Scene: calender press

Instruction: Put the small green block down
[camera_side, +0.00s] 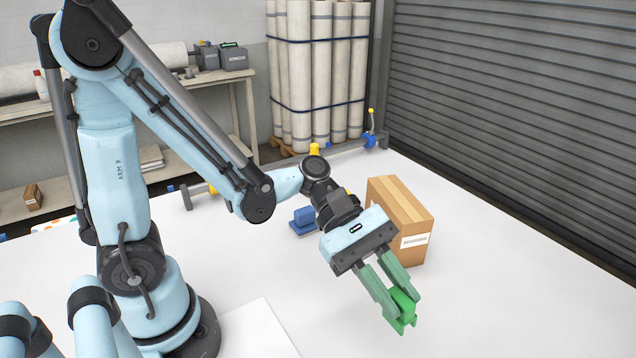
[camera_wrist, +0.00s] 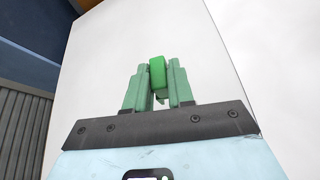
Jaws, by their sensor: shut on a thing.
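The small green block (camera_side: 403,308) is bright green and sits between the fingertips of my gripper (camera_side: 398,298) in the side view. My gripper has pale green fingers and is shut on the block. The block also shows between the fingers in the wrist view (camera_wrist: 157,72), sticking out a little past their tips. The gripper points down and to the right over the white table (camera_side: 520,310). I cannot tell whether the block touches the table or hangs above it.
A cardboard box (camera_side: 402,215) with a white label stands on the table just behind my gripper. A small blue object (camera_side: 303,221) lies left of the box. A blue and yellow fixture (camera_side: 370,135) is at the back edge. The table to the right and front is clear.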

